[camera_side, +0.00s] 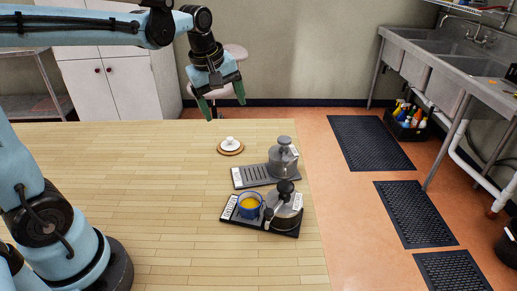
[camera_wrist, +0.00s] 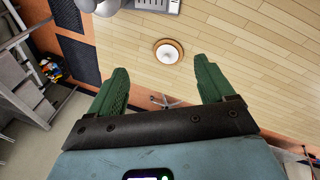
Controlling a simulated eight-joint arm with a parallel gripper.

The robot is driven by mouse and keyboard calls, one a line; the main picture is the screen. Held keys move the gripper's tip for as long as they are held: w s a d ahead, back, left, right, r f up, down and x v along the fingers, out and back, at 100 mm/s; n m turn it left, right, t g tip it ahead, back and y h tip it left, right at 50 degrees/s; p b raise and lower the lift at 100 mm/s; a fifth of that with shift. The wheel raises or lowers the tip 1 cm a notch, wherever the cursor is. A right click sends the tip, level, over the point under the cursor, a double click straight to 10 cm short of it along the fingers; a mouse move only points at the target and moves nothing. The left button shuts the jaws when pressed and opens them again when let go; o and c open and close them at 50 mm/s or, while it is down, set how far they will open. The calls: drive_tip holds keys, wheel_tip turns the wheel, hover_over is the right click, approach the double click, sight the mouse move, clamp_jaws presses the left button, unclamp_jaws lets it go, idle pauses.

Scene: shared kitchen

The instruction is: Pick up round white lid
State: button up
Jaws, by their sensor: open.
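The round white lid (camera_side: 229,142) has a small knob and sits on a round brown wooden coaster (camera_side: 238,150) on the table. The lid also shows in the wrist view (camera_wrist: 168,53), above the gap between the fingers and apart from them. My gripper (camera_side: 223,105) has green fingers. It is open and empty, high above the table's far edge, beyond the lid in the side view. In the wrist view my gripper's (camera_wrist: 158,80) two fingers stand wide apart with nothing between them.
A grey kettle-like pot (camera_side: 283,160) stands on a grey slotted tray (camera_side: 253,178) right of the lid. Nearer, a dark tray (camera_side: 280,229) holds a blue cup (camera_side: 249,206) with yellow contents and a second grey pot (camera_side: 284,205). The table (camera_side: 130,190) left of the lid is clear.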

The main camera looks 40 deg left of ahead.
sight(230, 138)
drive_tip(key=w+a+f+n+g, duration=0.3)
drive_tip(key=w+a+f+n, duration=0.2)
drive_tip(key=w+a+n, duration=0.5)
drive_tip(key=s+f, duration=0.1)
drive_tip(key=f, duration=0.3)
drive_tip(key=d+f+n, duration=0.1)
drive_tip(key=f, duration=0.3)
drive_tip(key=s+d+f+n, duration=0.1)
drive_tip(key=f, duration=0.3)
drive_tip(key=shift+s+d+h, duration=0.15)
drive_tip(key=shift+s+h, duration=0.15)
drive_tip(key=shift+c, duration=0.5)
drive_tip(key=c, duration=0.9)
drive_tip(key=shift+c, duration=0.2)
